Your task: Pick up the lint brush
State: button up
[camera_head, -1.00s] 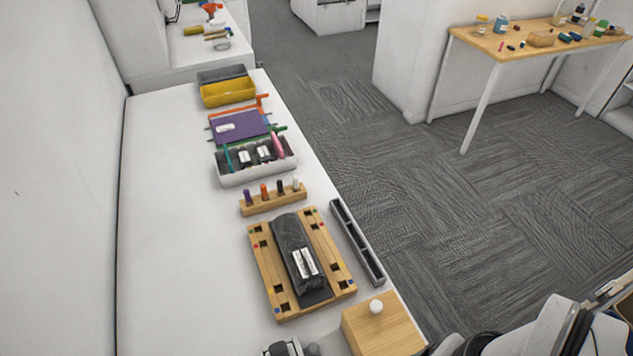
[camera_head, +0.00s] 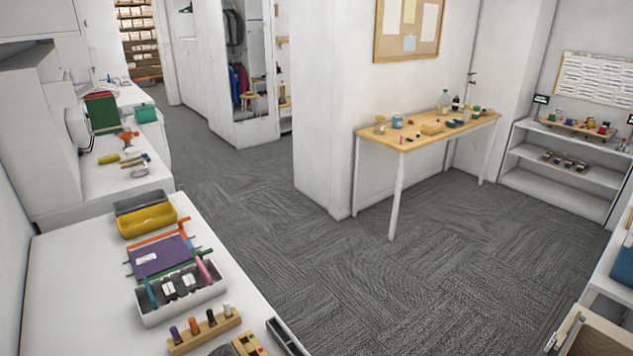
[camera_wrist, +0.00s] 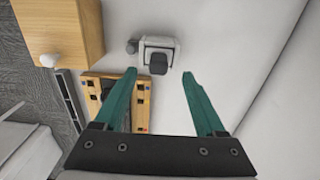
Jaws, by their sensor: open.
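I cannot make out a lint brush for certain in either view. Small tools (camera_head: 135,160) lie on the far left counter, one with a yellow part, but they are too small to name. My gripper (camera_wrist: 158,76) shows only in the wrist view. Beyond the tips is a small grey-white device with a dark pad (camera_wrist: 158,62) on the white worktop. The gripper is not in the head view.
The near worktop (camera_head: 75,285) holds a yellow bin (camera_head: 147,220), a white organiser tray (camera_head: 180,308) and a peg block (camera_head: 204,334). A wooden table (camera_head: 430,138) with small items stands against the wall. A shelf (camera_head: 560,170) is at right. Carpet between is clear.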

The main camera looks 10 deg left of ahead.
jog(key=f, duration=0.6)
jog(key=shift+w+a+f, duration=0.15)
jog(key=shift+w, duration=0.1)
grip_shut()
